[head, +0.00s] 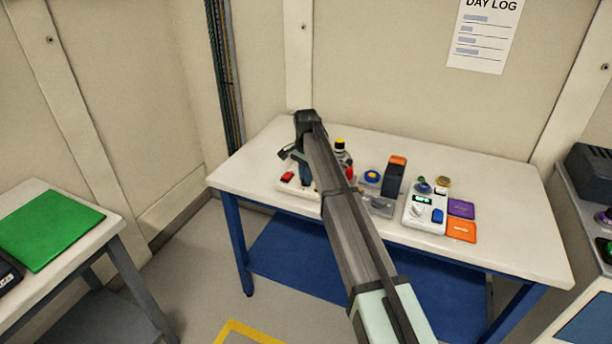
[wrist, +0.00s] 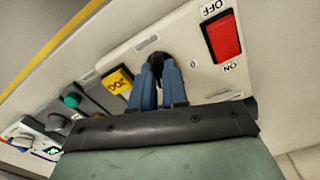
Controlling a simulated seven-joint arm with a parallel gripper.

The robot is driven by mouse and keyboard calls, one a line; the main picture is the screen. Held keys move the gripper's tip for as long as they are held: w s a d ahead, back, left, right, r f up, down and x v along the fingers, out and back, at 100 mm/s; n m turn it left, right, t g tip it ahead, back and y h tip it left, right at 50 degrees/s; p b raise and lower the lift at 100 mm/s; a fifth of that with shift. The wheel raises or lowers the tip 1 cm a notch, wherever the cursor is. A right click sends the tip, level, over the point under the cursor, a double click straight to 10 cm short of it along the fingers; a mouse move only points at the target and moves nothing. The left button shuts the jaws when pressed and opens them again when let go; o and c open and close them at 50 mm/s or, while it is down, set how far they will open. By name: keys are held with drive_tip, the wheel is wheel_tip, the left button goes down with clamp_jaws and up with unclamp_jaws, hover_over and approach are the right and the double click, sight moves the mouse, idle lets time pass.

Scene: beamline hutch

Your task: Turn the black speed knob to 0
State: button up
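The white control unit (wrist: 195,40) fills the upper middle of the wrist view, with a red rocker switch (wrist: 225,38) marked OFF and ON. The black speed knob (wrist: 156,58) sits on its face, partly hidden by my fingers. A small 0 mark shows to the right of the knob. My gripper (wrist: 159,68) has its blue fingers on either side of the knob, close together, and looks shut on it. The knob's pointer is hidden. In the head view my gripper (head: 305,178) is down at the unit (head: 284,187), and my arm covers much of it.
On the white table (head: 500,190), to the right, are a box with an orange top (head: 395,178), a white box with a green display (head: 412,214), and purple (head: 461,208) and orange (head: 461,230) pads. A green mat (head: 48,230) lies on the left table.

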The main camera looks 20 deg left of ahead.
clamp_jaws()
drive_tip(key=shift+n, duration=0.3)
drive_tip(key=n, duration=0.3)
drive_tip(key=shift+n, duration=0.4)
drive_tip(key=n, duration=0.3)
drive_tip(key=shift+n, duration=0.3)
drive_tip(key=n, duration=0.4)
drive_tip(key=shift+n, duration=2)
